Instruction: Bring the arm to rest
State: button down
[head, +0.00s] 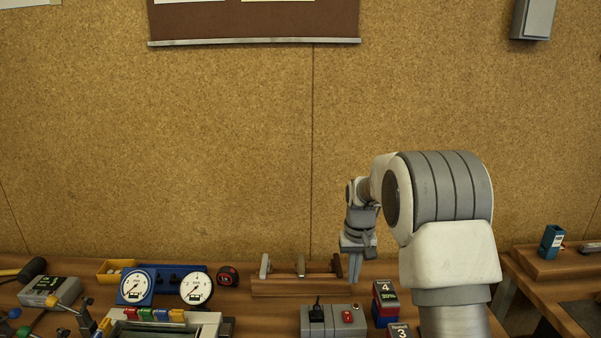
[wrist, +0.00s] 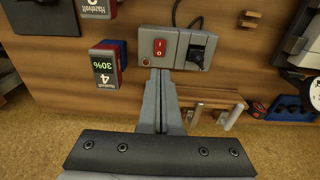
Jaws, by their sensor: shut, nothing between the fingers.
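My gripper (head: 355,268) hangs fingers down above the back of the workbench (head: 260,310), in front of the cork wall. Its two fingers are closed together with nothing between them. In the wrist view my gripper (wrist: 157,75) points toward the grey switch box (wrist: 174,48) with a red rocker switch. Whether the fingertips touch anything cannot be told, but in the head view they appear above the bench. My arm rises at the right and bends over at the top.
A wooden rack (head: 285,287) with upright handles stands just left of my gripper. Two gauges (head: 165,288) and a tape measure (head: 228,276) lie further left.

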jog(key=s+r+t, duration=0.2)
jog(key=s+r, duration=1.3)
jog(key=r, duration=0.1)
jog(key=s+t, duration=0.3)
jog(key=s, duration=1.5)
jog(key=shift+s+r, duration=0.2)
jog(key=shift+r, duration=0.2)
